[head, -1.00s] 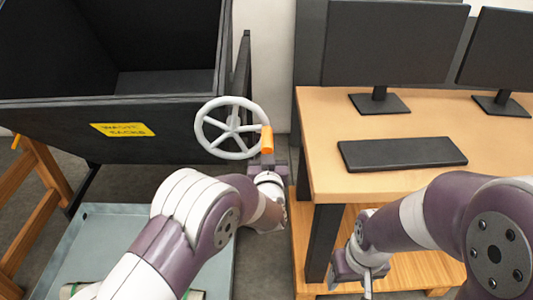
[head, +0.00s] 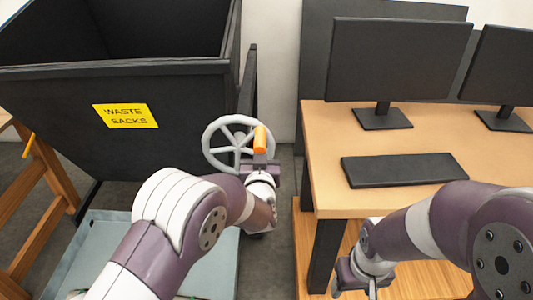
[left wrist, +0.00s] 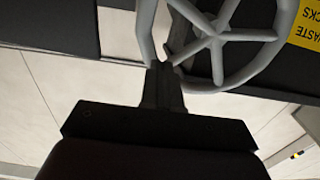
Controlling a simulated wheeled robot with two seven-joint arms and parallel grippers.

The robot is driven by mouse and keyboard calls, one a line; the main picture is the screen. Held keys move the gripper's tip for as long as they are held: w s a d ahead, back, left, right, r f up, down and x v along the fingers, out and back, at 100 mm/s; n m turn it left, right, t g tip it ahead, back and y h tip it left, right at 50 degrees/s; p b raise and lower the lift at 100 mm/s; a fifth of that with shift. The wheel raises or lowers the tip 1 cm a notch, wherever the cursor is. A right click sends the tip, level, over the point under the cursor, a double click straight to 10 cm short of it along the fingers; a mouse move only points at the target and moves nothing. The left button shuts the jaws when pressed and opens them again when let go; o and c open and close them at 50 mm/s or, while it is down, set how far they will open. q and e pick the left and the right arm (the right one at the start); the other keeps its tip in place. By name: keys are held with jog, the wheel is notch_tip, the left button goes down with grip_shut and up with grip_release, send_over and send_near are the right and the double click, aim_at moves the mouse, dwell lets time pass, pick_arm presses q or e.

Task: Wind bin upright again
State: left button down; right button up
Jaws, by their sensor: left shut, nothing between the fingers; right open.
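The black bin (head: 60,118) with a yellow "WASTE SACKS" label (head: 126,116) fills the left of the head view, its open top facing up and its front wall sloping. A grey spoked handwheel (head: 211,152) with an orange handle (head: 260,138) is at the bin's right side. The handle is at the wheel's upper right. My left gripper (head: 261,160) is shut with nothing in it, right below the handle; in the left wrist view its fingers (left wrist: 162,72) are at the wheel's rim (left wrist: 146,30). I cannot tell whether they touch. My right gripper (head: 358,277) is open and empty, beside the desk.
A wooden desk (head: 420,200) with a keyboard (head: 404,170) and two monitors (head: 397,60) stands at the right. A wooden frame (head: 42,215) is at the far left. A pale blue-grey platform (head: 90,245) lies below the bin. A narrow strip of floor separates bin and desk.

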pick_arm(q)
jog(key=shift+w+a+r, duration=0.1)
jog(key=shift+a+r, duration=0.6)
jog(key=shift+a, duration=0.65)
jog(key=shift+w+a+r, duration=0.15)
jog(key=shift+a+r, duration=0.6)
jog(key=shift+a, duration=0.65)
jog(key=shift+w+a+r, duration=0.1)
jog(key=shift+a+r, duration=0.6)
jog(key=shift+a, duration=0.65)
jog(key=c, duration=0.7)
grip_release()
jog(key=shift+s+f, duration=0.15)
jog(key=shift+f, duration=0.35)
